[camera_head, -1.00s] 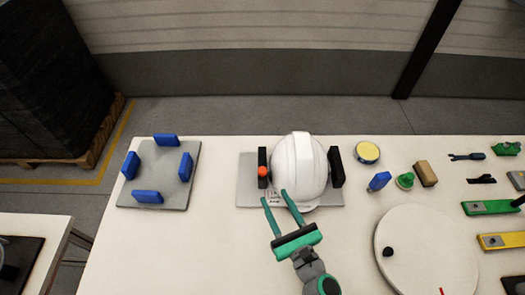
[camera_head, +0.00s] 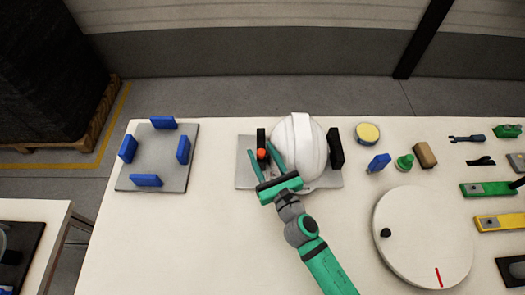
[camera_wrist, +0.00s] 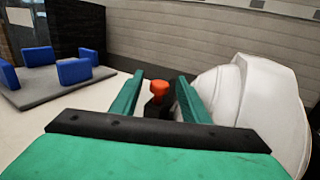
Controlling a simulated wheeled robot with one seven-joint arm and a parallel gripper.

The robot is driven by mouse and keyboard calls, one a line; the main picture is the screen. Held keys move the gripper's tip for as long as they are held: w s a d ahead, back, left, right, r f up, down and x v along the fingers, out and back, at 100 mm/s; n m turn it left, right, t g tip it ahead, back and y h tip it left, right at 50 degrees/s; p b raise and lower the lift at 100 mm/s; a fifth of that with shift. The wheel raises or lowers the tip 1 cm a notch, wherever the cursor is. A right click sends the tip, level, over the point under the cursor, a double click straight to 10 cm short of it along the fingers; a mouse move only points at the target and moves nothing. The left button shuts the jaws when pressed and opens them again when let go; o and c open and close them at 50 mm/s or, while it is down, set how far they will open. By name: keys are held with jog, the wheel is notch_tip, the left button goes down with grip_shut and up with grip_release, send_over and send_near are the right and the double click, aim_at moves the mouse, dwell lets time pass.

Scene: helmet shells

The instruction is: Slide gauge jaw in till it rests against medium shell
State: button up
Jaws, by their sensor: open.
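The white medium shell (camera_head: 303,140) sits on a grey gauge plate (camera_head: 246,175) between two black jaws. The left gauge jaw (camera_head: 261,138) carries an orange-red knob (camera_head: 261,154); the right black jaw (camera_head: 335,147) stands at the shell's right side. My gripper (camera_head: 263,158) is open, with its green fingers reaching over the plate around the knob. In the wrist view the knob (camera_wrist: 159,88) shows between the two fingers (camera_wrist: 158,95), apart from both. The shell (camera_wrist: 262,105) is close beside the right finger. Whether the left jaw touches the shell is hidden.
A grey plate with several blue blocks (camera_head: 155,186) lies at the left. A yellow-topped tin (camera_head: 367,133), a blue block (camera_head: 378,163), a green piece (camera_head: 404,163) and a white round disc (camera_head: 430,235) are at the right. The table's front left is clear.

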jog(key=shift+w+a, duration=0.2)
jog(key=shift+w, duration=0.25)
jog(key=shift+c, duration=0.4)
grip_shut()
jog(key=shift+w+d, duration=0.1)
jog(key=shift+d, duration=0.1)
jog(key=shift+o, duration=0.4)
grip_release()
jog(key=v, duration=1)
jog(key=shift+s+d, duration=0.15)
jog(key=shift+s, duration=0.25)
